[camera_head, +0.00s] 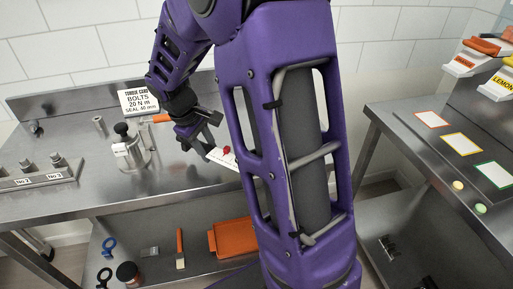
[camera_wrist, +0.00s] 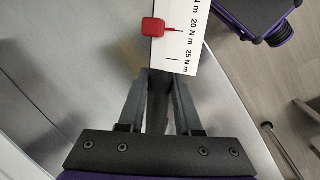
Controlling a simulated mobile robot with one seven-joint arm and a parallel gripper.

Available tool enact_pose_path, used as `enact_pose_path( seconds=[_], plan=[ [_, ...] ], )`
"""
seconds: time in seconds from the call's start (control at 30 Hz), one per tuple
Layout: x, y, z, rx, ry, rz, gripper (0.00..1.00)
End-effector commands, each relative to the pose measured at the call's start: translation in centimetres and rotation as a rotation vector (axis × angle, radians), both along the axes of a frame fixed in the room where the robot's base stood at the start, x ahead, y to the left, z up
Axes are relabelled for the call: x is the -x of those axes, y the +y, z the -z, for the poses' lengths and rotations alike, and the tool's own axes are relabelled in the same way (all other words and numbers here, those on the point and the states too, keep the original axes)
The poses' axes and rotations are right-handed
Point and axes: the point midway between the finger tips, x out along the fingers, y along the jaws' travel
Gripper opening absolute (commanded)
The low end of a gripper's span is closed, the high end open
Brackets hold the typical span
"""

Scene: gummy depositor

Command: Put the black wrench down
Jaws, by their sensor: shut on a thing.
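My gripper (camera_head: 200,137) hangs over the right end of the steel bench in the head view. It also shows in the wrist view (camera_wrist: 162,82), where its fingers are shut on the dark shaft of the black wrench (camera_wrist: 158,105). A white scale plate (camera_wrist: 180,45) marked in N m, with a red pointer (camera_wrist: 153,27), extends beyond the fingertips. In the head view the plate (camera_head: 222,157) points right and slightly down, and my arm partly covers it. An orange handle-like piece (camera_head: 161,118) shows behind my gripper; I cannot tell whether it belongs to the wrench.
The steel bench (camera_head: 80,205) holds a metal canister (camera_head: 131,150), a torque card (camera_head: 139,102) and a numbered block (camera_head: 38,178). Bare bench lies between canister and front edge. The lower shelf holds an orange tray (camera_head: 232,238), a brush (camera_head: 180,250) and blue-ringed tools (camera_head: 108,246). Another table (camera_head: 415,155) stands right.

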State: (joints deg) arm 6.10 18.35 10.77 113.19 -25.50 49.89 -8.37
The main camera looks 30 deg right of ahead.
Motion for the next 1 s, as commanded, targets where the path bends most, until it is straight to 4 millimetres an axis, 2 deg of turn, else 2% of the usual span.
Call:
enact_pose_path(
  seconds=[0.3,0.6,0.87,1.0],
  plan=[
    [-1.1,-4.2,-2.8,0.021,-0.002,-0.518,0.0],
    [-1.5,-7.3,-5.4,0.035,-0.004,-0.922,0.0],
    [-1.6,-8.8,-6.9,0.042,-0.004,-1.12,0.0],
    [-1.5,-9.0,-6.0,0.041,-0.002,-1.154,0.0]
  ],
)
